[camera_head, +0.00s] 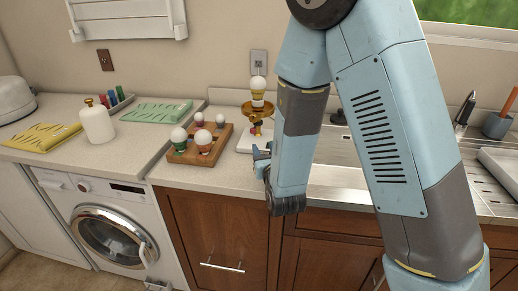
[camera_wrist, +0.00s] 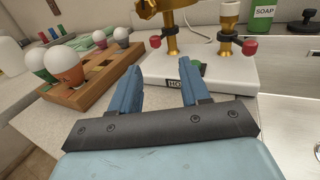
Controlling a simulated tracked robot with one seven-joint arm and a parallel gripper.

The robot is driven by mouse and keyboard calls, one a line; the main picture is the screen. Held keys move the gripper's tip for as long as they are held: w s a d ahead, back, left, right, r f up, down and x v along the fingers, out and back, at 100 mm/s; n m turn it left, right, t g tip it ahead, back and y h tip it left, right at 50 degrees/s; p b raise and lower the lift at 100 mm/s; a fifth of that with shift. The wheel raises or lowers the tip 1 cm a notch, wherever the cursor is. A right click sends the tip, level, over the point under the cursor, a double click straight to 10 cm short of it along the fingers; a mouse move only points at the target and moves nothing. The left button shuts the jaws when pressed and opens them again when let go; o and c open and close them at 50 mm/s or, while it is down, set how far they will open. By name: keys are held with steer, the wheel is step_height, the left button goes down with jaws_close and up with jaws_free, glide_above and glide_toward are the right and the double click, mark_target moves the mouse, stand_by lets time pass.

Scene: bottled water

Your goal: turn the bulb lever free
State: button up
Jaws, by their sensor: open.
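A white-based stand with gold posts (camera_wrist: 218,76) is ahead of my gripper in the wrist view. In the head view its gold upper part (camera_head: 258,106) holds a white bulb (camera_head: 258,84) on top. Red knobs show at the stand's left (camera_wrist: 155,41) and right (camera_wrist: 250,46); I cannot tell which part is the bulb lever. A small green part (camera_wrist: 196,64) shows behind my right finger. My gripper (camera_wrist: 159,66) is open and empty, its fingers pointing at the front of the white base. The right finger hides part of the base and its label.
A wooden rack (camera_head: 214,133) with several bulbs stands left of the stand. A soap bottle (camera_wrist: 263,14) stands behind right. The sink (camera_wrist: 292,95) is to the right.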

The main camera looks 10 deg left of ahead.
steer(key=shift+s+d, duration=0.1)
steer(key=shift+s, duration=0.2)
steer(key=shift+c, duration=0.4)
